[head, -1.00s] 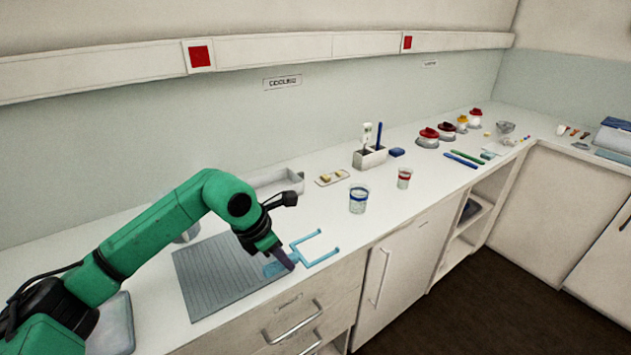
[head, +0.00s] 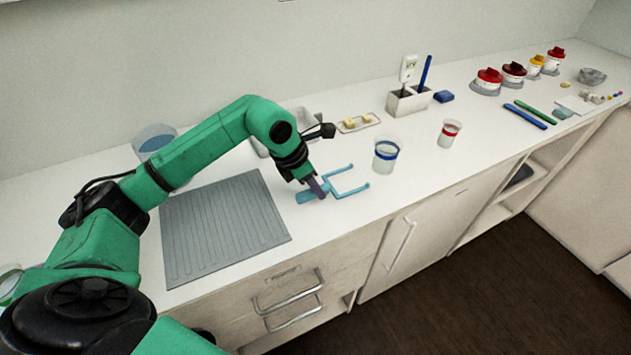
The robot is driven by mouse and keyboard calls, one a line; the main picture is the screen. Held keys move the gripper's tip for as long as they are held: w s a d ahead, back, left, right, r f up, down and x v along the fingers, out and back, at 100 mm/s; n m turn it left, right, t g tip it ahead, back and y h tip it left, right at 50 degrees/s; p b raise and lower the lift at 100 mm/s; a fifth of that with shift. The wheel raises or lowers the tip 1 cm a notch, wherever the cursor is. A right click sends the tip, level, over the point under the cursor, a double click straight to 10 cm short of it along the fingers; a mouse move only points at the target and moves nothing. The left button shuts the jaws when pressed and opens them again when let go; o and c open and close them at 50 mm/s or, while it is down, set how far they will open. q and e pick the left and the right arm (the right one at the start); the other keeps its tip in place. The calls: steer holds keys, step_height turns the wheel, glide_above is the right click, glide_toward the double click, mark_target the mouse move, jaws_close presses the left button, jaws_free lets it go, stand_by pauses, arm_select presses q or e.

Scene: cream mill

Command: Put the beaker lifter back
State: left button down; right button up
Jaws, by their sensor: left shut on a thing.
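The beaker lifter (head: 345,185) is a light blue two-pronged fork with a broad handle. It is low over the white counter, right of the grey ribbed mat, with its prongs toward the right. I cannot tell whether it touches the counter. My left gripper (head: 318,190) is shut on its handle from above, and the fingers hide part of the handle. My right gripper is not in view.
A beaker with a blue band (head: 386,155) stands just right of the prongs, and a red-banded one (head: 449,133) beyond it. The grey ribbed mat (head: 222,228) lies bare. A small tray (head: 358,123) and a white holder (head: 409,101) stand behind. Drawer handles (head: 288,298) jut below the counter.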

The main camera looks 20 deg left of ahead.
arm_select(q)
steer(key=shift+f, duration=0.3)
steer(key=shift+s+r, duration=0.1)
steer(key=shift+s, duration=0.05)
steer(key=shift+s+r, duration=0.1)
steer(key=shift+f, duration=0.25)
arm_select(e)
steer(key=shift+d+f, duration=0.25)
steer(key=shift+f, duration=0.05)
arm_select(q)
steer(key=shift+f+b, duration=0.3)
steer(key=shift+b, duration=0.2)
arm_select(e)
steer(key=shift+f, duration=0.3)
arm_select(q)
steer(key=c, duration=0.6)
jaws_free()
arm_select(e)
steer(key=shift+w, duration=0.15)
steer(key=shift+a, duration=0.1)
